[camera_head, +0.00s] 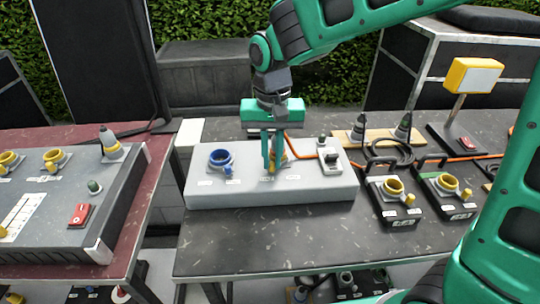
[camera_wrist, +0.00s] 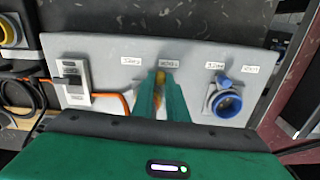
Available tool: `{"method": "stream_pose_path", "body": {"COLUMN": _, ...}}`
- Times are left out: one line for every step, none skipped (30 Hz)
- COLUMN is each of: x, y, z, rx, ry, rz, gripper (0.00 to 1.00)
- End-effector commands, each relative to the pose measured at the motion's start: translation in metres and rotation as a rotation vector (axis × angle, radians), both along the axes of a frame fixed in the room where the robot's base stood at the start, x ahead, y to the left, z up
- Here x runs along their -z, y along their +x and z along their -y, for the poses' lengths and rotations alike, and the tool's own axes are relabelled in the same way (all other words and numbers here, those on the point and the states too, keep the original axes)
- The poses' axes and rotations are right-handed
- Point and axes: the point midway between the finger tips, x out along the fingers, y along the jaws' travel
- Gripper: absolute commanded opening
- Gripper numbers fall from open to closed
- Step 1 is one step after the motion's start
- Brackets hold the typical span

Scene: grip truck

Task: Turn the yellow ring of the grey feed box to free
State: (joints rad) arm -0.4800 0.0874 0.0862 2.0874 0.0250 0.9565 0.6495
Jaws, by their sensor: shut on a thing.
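The grey feed box (camera_head: 320,190) lies on the dark table in the middle of the head view; it also fills the upper part of the wrist view (camera_wrist: 200,60). My gripper (camera_head: 273,165) points down at the middle of the box. Its green fingers are shut on the yellow ring (camera_head: 284,157), which they mostly hide. In the wrist view a sliver of the yellow ring (camera_wrist: 160,82) shows between the fingers (camera_wrist: 161,90). Small white labels lie near the ring; their text is too small to read surely.
On the box, a blue socket (camera_head: 220,159) is to the left and a switch (camera_head: 331,158) to the right. Black boxes with yellow sockets (camera_head: 393,187) and a lamp (camera_head: 474,76) stand further right. A grey console (camera_head: 60,200) stands on the left table. The table front is clear.

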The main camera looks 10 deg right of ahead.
Motion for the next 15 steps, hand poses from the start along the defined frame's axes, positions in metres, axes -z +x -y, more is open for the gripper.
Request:
{"method": "stream_pose_path", "body": {"x": 0.0, "y": 0.0, "z": 0.001, "rx": -0.02, "ry": 0.0, "rz": 0.001, "gripper": 0.0}}
{"method": "stream_pose_path", "body": {"x": 0.0, "y": -0.001, "z": 0.002, "rx": -0.037, "ry": 0.0, "rz": 0.001, "gripper": 0.0}}
{"method": "stream_pose_path", "body": {"x": 0.0, "y": -0.001, "z": 0.004, "rx": -0.06, "ry": 0.0, "rz": 0.001, "gripper": 0.0}}
{"method": "stream_pose_path", "body": {"x": -0.001, "y": -0.001, "z": 0.005, "rx": -0.08, "ry": 0.0, "rz": 0.001, "gripper": 0.0}}
{"method": "stream_pose_path", "body": {"x": -0.001, "y": -0.002, "z": 0.006, "rx": -0.102, "ry": 0.0, "rz": 0.001, "gripper": 0.0}}
{"method": "stream_pose_path", "body": {"x": -0.001, "y": -0.002, "z": 0.007, "rx": -0.132, "ry": 0.0, "rz": 0.001, "gripper": 0.0}}
{"method": "stream_pose_path", "body": {"x": -0.001, "y": -0.002, "z": 0.008, "rx": -0.157, "ry": 0.0, "rz": 0.001, "gripper": 0.0}}
{"method": "stream_pose_path", "body": {"x": -0.001, "y": -0.003, "z": 0.01, "rx": -0.182, "ry": 0.0, "rz": 0.001, "gripper": 0.0}}
{"method": "stream_pose_path", "body": {"x": -0.001, "y": -0.003, "z": 0.011, "rx": -0.218, "ry": 0.0, "rz": 0.001, "gripper": 0.0}}
{"method": "stream_pose_path", "body": {"x": -0.001, "y": -0.003, "z": 0.013, "rx": -0.244, "ry": 0.0, "rz": 0.001, "gripper": 0.0}}
{"method": "stream_pose_path", "body": {"x": -0.001, "y": -0.003, "z": 0.014, "rx": -0.272, "ry": 0.0, "rz": 0.001, "gripper": 0.0}}
{"method": "stream_pose_path", "body": {"x": -0.001, "y": -0.004, "z": 0.016, "rx": -0.309, "ry": 0.0, "rz": 0.001, "gripper": 0.0}}
{"method": "stream_pose_path", "body": {"x": -0.001, "y": -0.004, "z": 0.018, "rx": -0.336, "ry": 0.0, "rz": 0.001, "gripper": 0.0}}
{"method": "stream_pose_path", "body": {"x": 0.0, "y": -0.004, "z": 0.019, "rx": -0.364, "ry": 0.0, "rz": 0.001, "gripper": 0.0}}
{"method": "stream_pose_path", "body": {"x": 0.0, "y": -0.004, "z": 0.021, "rx": -0.4, "ry": 0.0, "rz": 0.001, "gripper": 0.0}}
